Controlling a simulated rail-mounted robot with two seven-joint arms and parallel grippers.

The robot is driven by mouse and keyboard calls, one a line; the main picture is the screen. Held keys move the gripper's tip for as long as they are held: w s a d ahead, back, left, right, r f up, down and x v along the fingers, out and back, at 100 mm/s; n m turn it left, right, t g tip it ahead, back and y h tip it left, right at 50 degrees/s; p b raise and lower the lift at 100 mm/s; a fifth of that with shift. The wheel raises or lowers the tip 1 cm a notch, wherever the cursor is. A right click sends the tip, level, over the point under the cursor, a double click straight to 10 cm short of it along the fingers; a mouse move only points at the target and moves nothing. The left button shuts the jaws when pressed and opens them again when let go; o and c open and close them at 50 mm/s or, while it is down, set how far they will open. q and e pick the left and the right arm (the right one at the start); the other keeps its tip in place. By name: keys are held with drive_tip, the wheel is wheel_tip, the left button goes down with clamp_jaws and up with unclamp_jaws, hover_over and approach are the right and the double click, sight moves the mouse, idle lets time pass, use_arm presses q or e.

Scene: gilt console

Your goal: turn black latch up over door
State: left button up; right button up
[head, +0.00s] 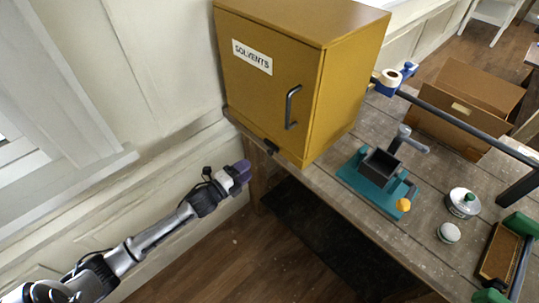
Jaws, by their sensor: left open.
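A mustard-yellow cabinet (265,95) labelled SOLVENTS stands at the back of the wooden bench. Its front door looks shut and has a dark bar handle (291,106). A small black latch (271,146) sits low at the foot of the door, by the bench's edge; it does not stand up across the door face. My left gripper (242,171), with purple-grey fingers, is open and empty. It is in front of the bench edge, below and left of the latch in the picture, and apart from it. My right gripper is out of view.
The wooden bench (322,183) carries a teal-based device (366,193), a white tin (462,203), a smaller round tin (449,233) and an open cardboard box (470,100). A dark rail crosses above the right part.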

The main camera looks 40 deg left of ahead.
sight(269, 154)
use_arm(q)
drive_tip(key=w, duration=0.3)
drive_tip(key=w+d, duration=0.1)
drive_tip(key=w, duration=0.2)
drive_tip(key=w+b, duration=0.1)
drive_tip(key=w, duration=0.2)
drive_tip(key=shift+w+d, duration=0.15)
drive_tip(key=shift+w, duration=0.1)
drive_tip(key=shift+w+d, duration=0.15)
drive_tip(key=shift+w, duration=0.65)
